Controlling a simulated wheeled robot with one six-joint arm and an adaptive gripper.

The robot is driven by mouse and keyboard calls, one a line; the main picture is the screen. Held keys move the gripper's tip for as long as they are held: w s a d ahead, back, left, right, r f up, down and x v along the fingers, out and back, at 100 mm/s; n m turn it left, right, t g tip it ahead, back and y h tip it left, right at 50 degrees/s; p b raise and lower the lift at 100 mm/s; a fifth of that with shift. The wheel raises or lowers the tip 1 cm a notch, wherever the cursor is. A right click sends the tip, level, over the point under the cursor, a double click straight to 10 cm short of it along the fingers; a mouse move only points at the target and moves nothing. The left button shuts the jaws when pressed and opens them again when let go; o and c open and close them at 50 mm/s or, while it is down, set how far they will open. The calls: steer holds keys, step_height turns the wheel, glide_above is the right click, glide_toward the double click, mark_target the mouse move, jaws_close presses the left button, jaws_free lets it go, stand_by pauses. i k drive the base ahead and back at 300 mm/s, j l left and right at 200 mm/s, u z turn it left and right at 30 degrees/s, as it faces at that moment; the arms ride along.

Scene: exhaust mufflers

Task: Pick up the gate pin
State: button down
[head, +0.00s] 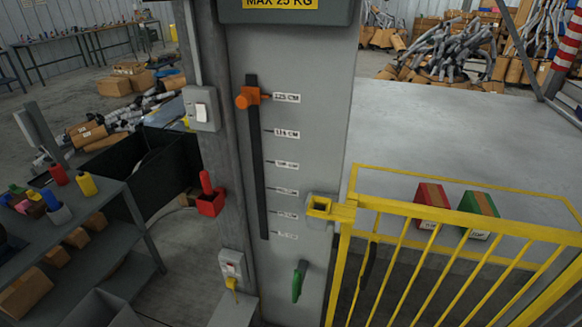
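Nothing in the head view is labelled as the gate pin, and I cannot tell for sure which part it is. A red handle (206,183) stands upright in a red holder (211,205) on the grey post. A green-handled piece (299,281) sits on the grey panel, lower and to the right. The yellow gate (440,215) has a square yellow latch socket (320,206) at its left end, against the panel. The socket's top opening looks empty. My gripper is not in view.
An orange knob (248,97) sits on a vertical slot scale on the grey panel (290,60). Grey shelves (110,205) with small coloured items stand at left. Red (431,205) and green (480,212) boxes lie behind the gate. A switch box (202,108) is on the post.

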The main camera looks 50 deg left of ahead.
mark_target(205, 176)
steer(key=u, duration=1.85)
